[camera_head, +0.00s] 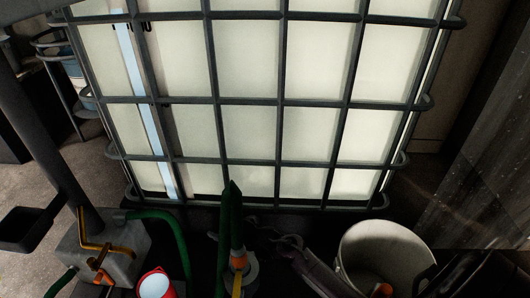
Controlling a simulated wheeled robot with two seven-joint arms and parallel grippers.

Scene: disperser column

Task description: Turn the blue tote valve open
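The tote (250,130) is a pale, translucent tank inside a dark grey bar cage and fills the upper middle of the head view. A light blue vertical strip (133,60) runs down its left part. No blue valve can be made out clearly. Below the tote's lower edge stands a green hose (230,210) with an orange band and a pale fitting (240,272) under it. My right gripper (283,240) is dark and in shadow just right of this hose, below the cage. Its fingers are too dark to read, and contact cannot be told. My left gripper is not in view.
A white bucket (385,250) stands at lower right. At lower left are a grey block (125,262) with orange handles, another green hose (175,235), a red-rimmed white round item (153,285) and a dark tray (28,228). A translucent curtain (490,150) hangs at right.

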